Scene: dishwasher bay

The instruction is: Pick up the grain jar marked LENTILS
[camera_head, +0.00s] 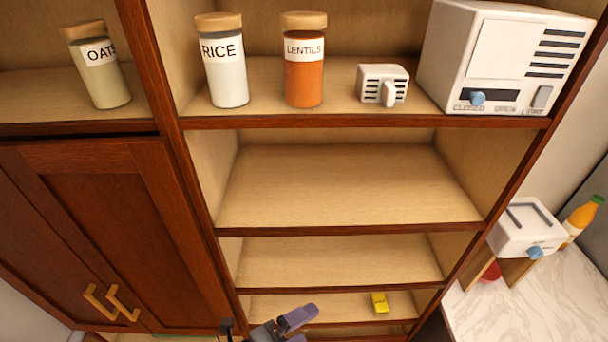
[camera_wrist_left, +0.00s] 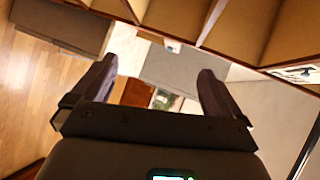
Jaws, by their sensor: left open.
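The orange grain jar marked LENTILS (camera_head: 304,78) stands upright on the top shelf in the head view, with a wooden lid. The RICE jar (camera_head: 228,75) stands to its left, and a small white vented box (camera_head: 382,85) is to its right. My left gripper (camera_head: 298,328) shows at the bottom edge of the head view, far below the jar and apart from it. In the left wrist view the two fingers of the left gripper (camera_wrist_left: 155,82) are spread with nothing between them. My right gripper is not in view.
The OATS jar (camera_head: 98,72) stands in the left bay. A large white appliance (camera_head: 500,55) fills the top shelf's right end. The shelves (camera_head: 345,185) below are mostly bare, with a small yellow object (camera_head: 380,303) low down. A marble counter (camera_head: 520,305) is at right.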

